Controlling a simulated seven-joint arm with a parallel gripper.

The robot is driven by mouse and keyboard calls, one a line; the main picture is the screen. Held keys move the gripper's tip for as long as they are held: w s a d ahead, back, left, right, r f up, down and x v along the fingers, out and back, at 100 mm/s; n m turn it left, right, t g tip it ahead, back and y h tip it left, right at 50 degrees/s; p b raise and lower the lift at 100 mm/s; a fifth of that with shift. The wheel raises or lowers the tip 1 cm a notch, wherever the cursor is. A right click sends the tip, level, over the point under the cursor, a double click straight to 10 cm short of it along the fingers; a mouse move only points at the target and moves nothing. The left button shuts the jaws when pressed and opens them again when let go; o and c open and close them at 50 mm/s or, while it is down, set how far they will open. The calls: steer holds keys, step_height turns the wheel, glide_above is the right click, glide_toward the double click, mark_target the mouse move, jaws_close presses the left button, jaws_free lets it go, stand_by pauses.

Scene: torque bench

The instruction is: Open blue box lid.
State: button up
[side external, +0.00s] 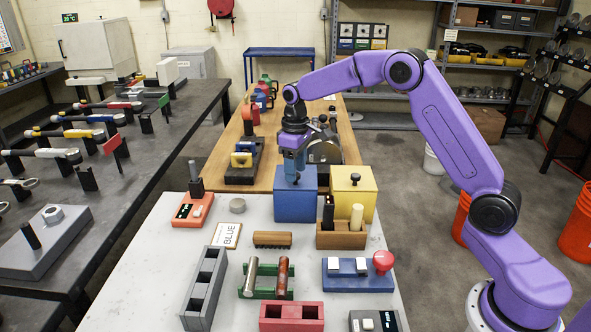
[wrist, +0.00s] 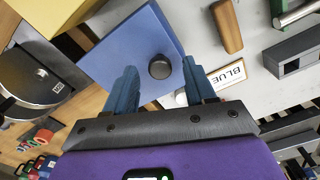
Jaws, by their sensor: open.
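The blue box (side external: 295,205) stands at the back of the light grey table, and its lid (wrist: 135,50) lies flat on it. A round dark knob (wrist: 159,67) is on the lid. My gripper (side external: 295,178) points down just over the lid. In the wrist view my gripper (wrist: 163,82) is open, with one blue finger on each side of the knob. Whether the fingers touch the knob or lid cannot be told. In the side view the gripper hides most of the knob.
A yellow box (side external: 354,193) with a dark knob stands close on the right. A wooden holder (side external: 341,237) with two upright pegs is in front. A "BLUE" card (side external: 226,235) lies front left. A round metal device (side external: 323,151) stands behind.

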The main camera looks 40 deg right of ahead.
steer(key=shift+f, duration=0.45)
jaws_close()
steer(key=shift+r, duration=0.15)
steer(key=shift+w+d+r+g+y, duration=0.4)
steer(key=shift+r+g+y, duration=0.2)
steer(key=shift+r, duration=0.1)
steer(key=shift+w+d+r+g+y, duration=0.3)
steer(key=shift+w+r+g+y, duration=0.05)
steer(key=shift+r+g+y, duration=0.3)
steer(key=shift+w+d+r+g+y, duration=0.55)
steer(key=shift+d+r+g+y, duration=0.05)
steer(key=shift+r+g+y, duration=0.15)
steer(key=shift+w, duration=0.1)
